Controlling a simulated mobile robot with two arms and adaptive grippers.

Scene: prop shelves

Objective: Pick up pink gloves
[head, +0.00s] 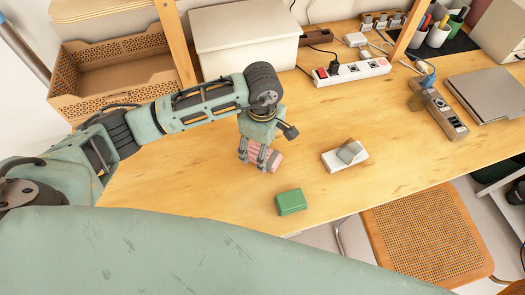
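The pink gloves (276,161) show as a small pink bundle low on the wooden table, partly hidden by my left gripper. My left gripper (257,157) points down over them, with its fingers at or around the bundle. The view does not show whether the fingers are apart or closed on the pink material, or whether it is lifted off the table. My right gripper is not in view.
A green box (290,201) and a white block with a grey piece (345,155) lie nearby on the table (210,185). Power strips (352,72), a grey folder (488,94) and a white bin (245,42) stand farther back. A woven chair (425,232) is at the front edge.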

